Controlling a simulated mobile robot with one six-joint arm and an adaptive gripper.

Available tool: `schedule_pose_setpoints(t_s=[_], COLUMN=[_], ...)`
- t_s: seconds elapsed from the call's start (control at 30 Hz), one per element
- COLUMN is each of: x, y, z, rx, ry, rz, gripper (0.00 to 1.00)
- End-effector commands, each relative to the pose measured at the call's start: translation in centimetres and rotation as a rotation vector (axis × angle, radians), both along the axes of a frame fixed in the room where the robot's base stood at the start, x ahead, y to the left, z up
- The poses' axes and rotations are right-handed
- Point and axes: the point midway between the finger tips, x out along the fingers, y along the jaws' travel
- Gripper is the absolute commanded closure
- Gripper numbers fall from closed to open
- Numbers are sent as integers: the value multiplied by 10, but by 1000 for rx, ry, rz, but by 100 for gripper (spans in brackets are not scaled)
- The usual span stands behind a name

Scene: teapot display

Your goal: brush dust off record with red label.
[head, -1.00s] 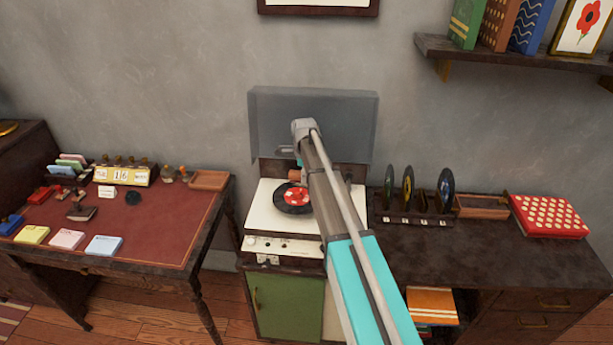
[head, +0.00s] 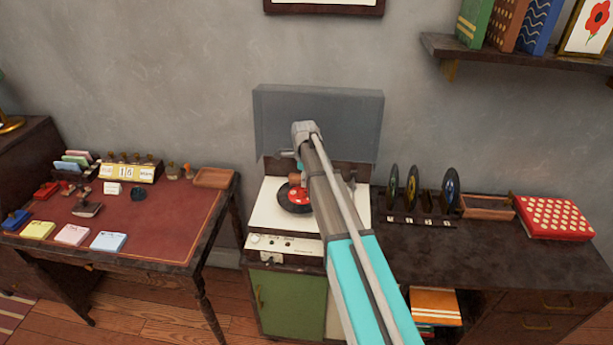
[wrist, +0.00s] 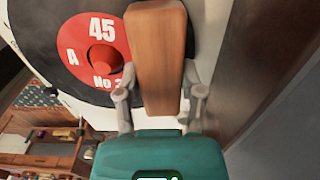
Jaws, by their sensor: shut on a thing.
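The record with the red label (head: 290,205) lies flat on the white record player. In the wrist view the black record (wrist: 45,55) shows its red label with "45", "A" and "No". My gripper (wrist: 158,105) is shut on a wooden brush (wrist: 158,50), with a finger on each side of its block. In the wrist view the brush covers the right part of the record. Its bristles are hidden, so I cannot tell whether they touch the record. In the head view my arm hides most of the gripper and the right side of the player.
The player's clear lid (head: 320,120) stands open behind. A rack with several upright records (head: 415,220), a wooden tray (head: 487,207) and a red dotted box (head: 553,216) stand to the right. A desk (head: 165,235) with stamps and cards stands to the left.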

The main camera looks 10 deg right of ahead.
Motion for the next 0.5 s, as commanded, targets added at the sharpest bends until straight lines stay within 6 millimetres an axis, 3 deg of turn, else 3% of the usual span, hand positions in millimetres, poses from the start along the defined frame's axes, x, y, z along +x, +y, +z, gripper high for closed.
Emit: schedule_pose_setpoints(t_s=[0.5], x=[-6], y=[4], z=[1], rx=[0], ry=[0], rz=[1], gripper=[88])
